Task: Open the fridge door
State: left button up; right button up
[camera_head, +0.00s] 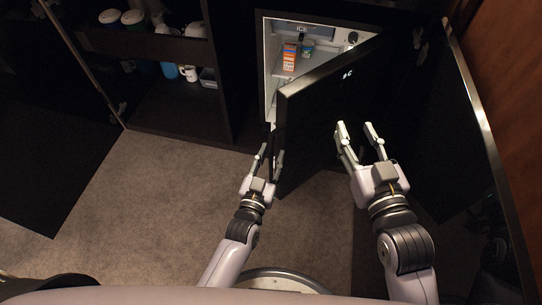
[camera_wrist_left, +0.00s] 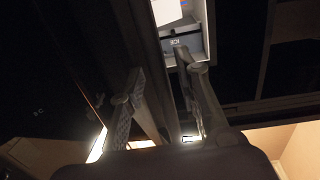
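The black fridge door (camera_head: 325,110) stands partly open in the head view, swung out toward me with its free edge at the left. Behind it the lit fridge interior (camera_head: 275,55) shows. My left gripper (camera_head: 270,153) is open at the lower part of the door's free edge. In the left wrist view its fingers (camera_wrist_left: 162,95) are spread, with a dark edge running up between them; I cannot tell whether they touch it. My right gripper (camera_head: 357,128) is open and empty in front of the door's outer face. The lower inside of the fridge is hidden.
Inside the fridge stand an orange-white carton (camera_head: 289,57) and a small can (camera_head: 307,47). A dark cabinet at the left holds cups and a white mug (camera_head: 190,73). Another open dark panel (camera_head: 455,130) stands at the right. The carpet (camera_head: 165,190) is clear.

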pick_arm(q)
jog(key=v, duration=1.2)
